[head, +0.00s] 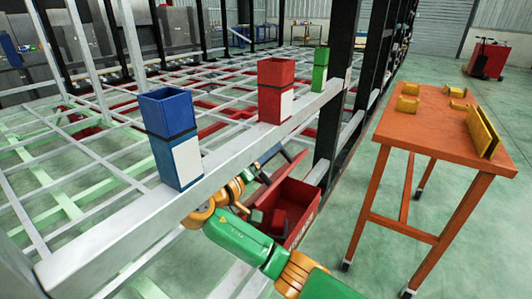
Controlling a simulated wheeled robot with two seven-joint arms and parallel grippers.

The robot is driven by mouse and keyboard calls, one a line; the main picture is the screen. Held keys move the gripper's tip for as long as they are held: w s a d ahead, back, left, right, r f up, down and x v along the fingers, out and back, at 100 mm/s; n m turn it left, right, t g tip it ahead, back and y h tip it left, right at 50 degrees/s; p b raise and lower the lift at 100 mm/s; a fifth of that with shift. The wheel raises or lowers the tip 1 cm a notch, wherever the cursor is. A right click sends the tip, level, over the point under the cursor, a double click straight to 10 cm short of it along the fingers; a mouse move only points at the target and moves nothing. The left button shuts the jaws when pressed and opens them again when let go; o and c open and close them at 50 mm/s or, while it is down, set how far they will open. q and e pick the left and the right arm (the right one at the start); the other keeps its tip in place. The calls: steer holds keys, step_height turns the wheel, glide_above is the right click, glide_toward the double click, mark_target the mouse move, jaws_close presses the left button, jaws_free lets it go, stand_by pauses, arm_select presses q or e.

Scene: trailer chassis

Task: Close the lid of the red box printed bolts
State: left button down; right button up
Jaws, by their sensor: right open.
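My right gripper (284,154) is dark and open, by the upper edge of the lid. I cannot tell whether it touches the lid. My left gripper is out of view.
A white beam (110,235) carries a blue holder (168,112), a red holder (275,75) and a green holder (320,70). A dark post (340,90) rises behind the box. An orange table (430,125) with yellow parts stands at right; the floor between is clear.

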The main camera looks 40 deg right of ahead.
steer(key=c, duration=0.6)
steer(key=shift+s+d+r, duration=0.1)
steer(key=shift+s, duration=0.1)
jaws_close()
stand_by(0.5)
